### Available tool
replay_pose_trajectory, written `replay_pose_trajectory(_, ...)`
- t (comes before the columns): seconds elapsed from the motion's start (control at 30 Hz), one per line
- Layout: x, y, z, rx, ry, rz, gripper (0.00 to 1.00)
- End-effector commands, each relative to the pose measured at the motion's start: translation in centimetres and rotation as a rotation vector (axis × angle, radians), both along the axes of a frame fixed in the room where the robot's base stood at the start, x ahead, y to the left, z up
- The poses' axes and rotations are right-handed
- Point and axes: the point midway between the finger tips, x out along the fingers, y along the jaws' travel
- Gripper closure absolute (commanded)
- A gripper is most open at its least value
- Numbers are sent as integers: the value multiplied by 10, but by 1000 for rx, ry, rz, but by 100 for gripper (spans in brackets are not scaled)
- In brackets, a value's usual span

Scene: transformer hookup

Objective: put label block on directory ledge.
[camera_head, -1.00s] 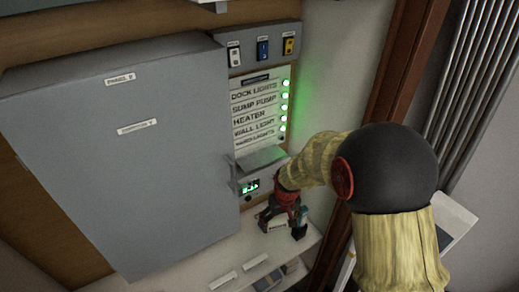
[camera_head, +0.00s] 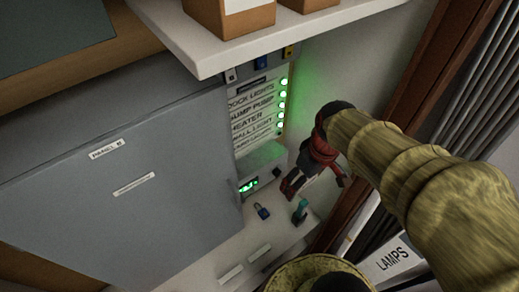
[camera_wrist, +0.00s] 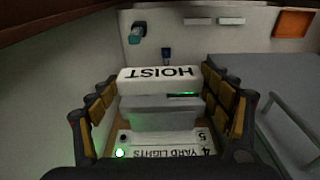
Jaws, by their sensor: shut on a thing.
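The label block (camera_wrist: 158,77) is white with black HOIST lettering, upside down in the wrist view. My gripper (camera_wrist: 160,85) is shut on it, with a finger at each end. In the head view my gripper (camera_head: 313,182) is right of the grey meter box, and the block cannot be made out there. The directory (camera_head: 257,115) is a white panel with several named rows and green lamps. In the wrist view its YARD LIGHTS row (camera_wrist: 168,152) shows, and beside it a bare row marked 5 (camera_wrist: 170,136), with a dark lamp. I cannot make out the ledge's edge clearly.
The grey meter box (camera_head: 263,170) with a green display juts out under the directory. A large grey cabinet (camera_head: 120,190) stands left. A white shelf (camera_head: 185,35) overhangs above.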

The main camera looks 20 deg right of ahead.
Motion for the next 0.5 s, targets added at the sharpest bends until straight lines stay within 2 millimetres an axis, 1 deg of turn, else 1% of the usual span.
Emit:
replay_pose_trajectory(0.17,36,13,-1,0,4,7,50)
replay_pose_trajectory(0.5,116,38,-1,0,2,3,50)
